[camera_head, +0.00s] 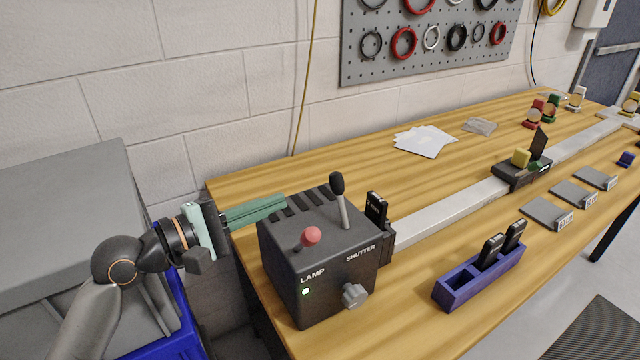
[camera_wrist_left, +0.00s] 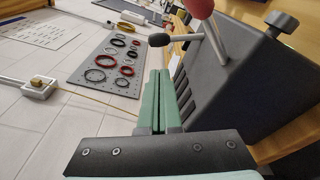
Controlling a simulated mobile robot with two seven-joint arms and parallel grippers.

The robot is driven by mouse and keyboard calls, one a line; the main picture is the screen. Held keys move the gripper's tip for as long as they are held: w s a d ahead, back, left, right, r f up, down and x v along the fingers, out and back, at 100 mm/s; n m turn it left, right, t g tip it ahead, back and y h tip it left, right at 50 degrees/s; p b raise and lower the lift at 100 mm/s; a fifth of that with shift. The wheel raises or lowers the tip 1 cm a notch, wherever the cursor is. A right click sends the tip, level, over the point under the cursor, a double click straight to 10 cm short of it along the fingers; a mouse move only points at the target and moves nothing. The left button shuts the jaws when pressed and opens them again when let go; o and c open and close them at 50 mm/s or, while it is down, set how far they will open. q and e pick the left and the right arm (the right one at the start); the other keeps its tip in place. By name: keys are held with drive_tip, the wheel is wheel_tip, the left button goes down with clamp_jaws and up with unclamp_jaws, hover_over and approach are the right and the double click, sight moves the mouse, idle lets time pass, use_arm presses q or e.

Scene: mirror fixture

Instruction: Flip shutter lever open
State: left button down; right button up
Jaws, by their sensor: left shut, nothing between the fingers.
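A black lamp box (camera_head: 310,265) stands at the near left end of the wooden bench. Its shutter lever (camera_head: 342,207), a metal rod with a black knob, stands nearly upright beside the "SHUTTER" label. It also shows in the left wrist view (camera_wrist_left: 160,40), beyond my fingertips. The lamp lever (camera_head: 311,236) has a red knob and sits by the "LAMP" label and a lit green light. My left gripper (camera_head: 283,203) reaches in from the left with its green fingers shut and empty. Its tips are at the box's rear left edge, apart from the shutter lever. My right gripper is not in view.
A metal rail (camera_head: 455,215) runs from the box along the bench, with a black slide holder (camera_head: 374,208) beside the box. A blue rack (camera_head: 480,281) stands in front. A ringed pegboard (camera_head: 430,40) hangs on the wall. Paper sheets (camera_head: 424,140) lie behind the rail.

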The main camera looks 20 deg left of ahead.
sight(341, 200)
use_arm(q)
drive_tip(key=shift+w+d, duration=0.1)
drive_tip(key=shift+w, duration=0.05)
drive_tip(key=p+x, duration=0.1)
drive_tip(key=x, duration=0.8)
drive_tip(key=shift+w+d+f, duration=0.15)
drive_tip(key=shift+w+d, duration=0.05)
drive_tip(key=shift+w, duration=0.1)
